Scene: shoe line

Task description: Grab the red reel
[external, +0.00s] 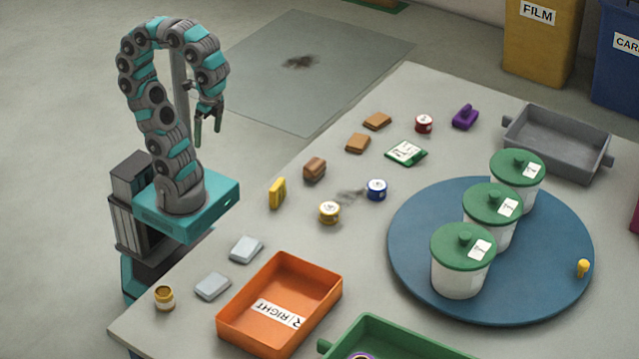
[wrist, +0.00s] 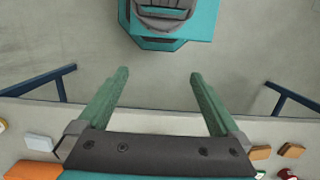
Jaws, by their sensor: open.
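The red reel (external: 424,124) stands on the table near its far edge in the external view, between a brown block and a purple piece. In the wrist view a small red thing at the bottom right edge (wrist: 288,174) may be the same reel, but it is cut off. My gripper (external: 208,132) hangs with its fingers downward, beyond the table's left edge and well to the left of the reel. In the wrist view the two green fingers of my gripper (wrist: 158,75) are spread wide with nothing between them.
Brown blocks (external: 377,121), a green-and-white card (external: 406,152) and a purple piece (external: 465,117) lie around the reel. A blue reel (external: 377,189) and a yellow reel (external: 330,212) stand closer. A grey tray (external: 528,150), blue turntable (external: 420,270) with lidded tubs, and orange tray (external: 250,335) take up room.

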